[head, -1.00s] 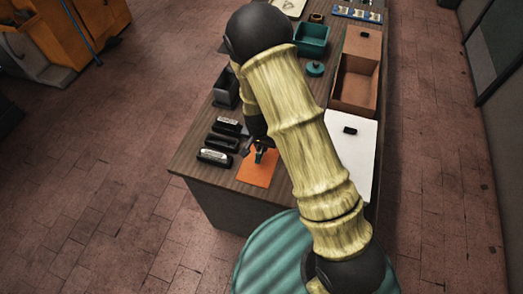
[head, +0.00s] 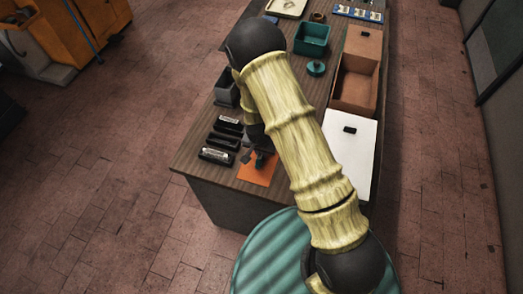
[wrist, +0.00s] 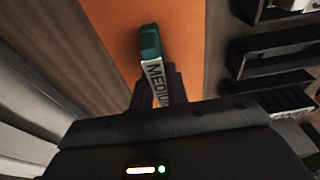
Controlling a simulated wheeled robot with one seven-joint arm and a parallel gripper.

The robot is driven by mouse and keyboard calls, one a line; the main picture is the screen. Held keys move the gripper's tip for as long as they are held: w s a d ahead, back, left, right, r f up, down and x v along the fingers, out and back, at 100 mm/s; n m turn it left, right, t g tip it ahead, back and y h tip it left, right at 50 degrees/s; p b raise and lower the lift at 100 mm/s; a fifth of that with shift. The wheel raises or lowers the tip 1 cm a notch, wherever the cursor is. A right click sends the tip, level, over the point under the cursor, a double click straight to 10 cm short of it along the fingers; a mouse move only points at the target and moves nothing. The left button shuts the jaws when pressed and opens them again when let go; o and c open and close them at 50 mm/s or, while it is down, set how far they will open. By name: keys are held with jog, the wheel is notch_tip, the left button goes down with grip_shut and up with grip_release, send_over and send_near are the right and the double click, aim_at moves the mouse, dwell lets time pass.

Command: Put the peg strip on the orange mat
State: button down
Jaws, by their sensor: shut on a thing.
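The peg strip (wrist: 153,62), with a teal end and a white face lettered "MEDIUM", is between the fingers of my gripper (wrist: 158,84) in the wrist view. My gripper is shut on it. The orange mat (wrist: 110,22) lies beneath and around it in that view. In the head view the mat (head: 250,177) is at the table's near end, and my gripper (head: 260,160) is low over it, partly hidden by my arm. I cannot tell whether the strip touches the mat.
Several black holders (head: 222,141) stand just left of the mat. A white board (head: 352,150) with a small black item lies to the right. A brown open box (head: 355,88), a teal bin (head: 311,38) and a round teal item (head: 316,68) are farther back.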

aim_at(260, 155)
jog(key=c, duration=1.4)
grip_release()
jog(key=shift+f, duration=0.1)
jog(key=shift+o, duration=0.2)
notch_tip(260, 155, up, 12)
jog(key=s+b, duration=0.1)
jog(key=b, duration=0.2)
jog(key=shift+s+a, duration=0.3)
jog(key=shift+s, duration=0.05)
jog(key=s+d+r+n+t, duration=0.1)
jog(key=s+d+r+n, duration=0.3)
jog(key=s+d+r, duration=0.6)
jog(key=d+r, duration=0.2)
jog(key=d, duration=0.2)
jog(key=shift+s+r+y, duration=0.3)
jog(key=shift+s+r, duration=0.1)
